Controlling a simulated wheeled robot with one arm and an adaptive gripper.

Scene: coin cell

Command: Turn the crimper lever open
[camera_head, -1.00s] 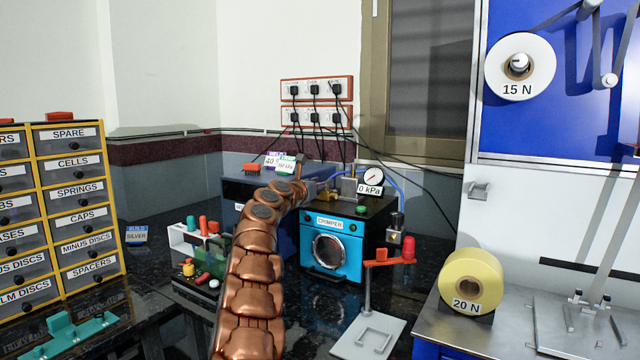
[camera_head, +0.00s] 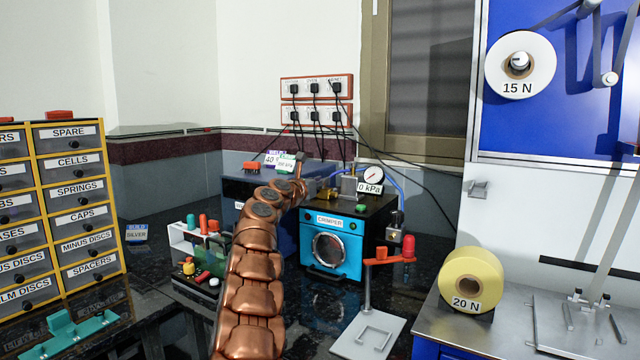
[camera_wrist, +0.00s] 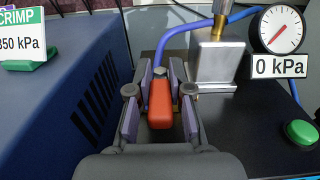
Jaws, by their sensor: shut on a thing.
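The crimper (camera_head: 330,245) is a blue-fronted box with a dark top and a round window, standing on the black bench in the head view. Its lever has an orange-red handle (camera_wrist: 160,105), which lies between the fingers of my gripper (camera_wrist: 162,88) in the wrist view. My gripper is shut on this handle, just left of a silver block (camera_wrist: 212,65) on the crimper top. In the head view my copper arm hides most of the lever and the gripper.
A gauge (camera_wrist: 280,32) reads 0 kPa, with a green button (camera_wrist: 301,132) in front of it. A blue hose (camera_wrist: 185,36) curves behind the lever. A dark blue box (camera_wrist: 45,100) stands close on the left. A stand with a red-ended arm (camera_head: 385,262) is right of the crimper.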

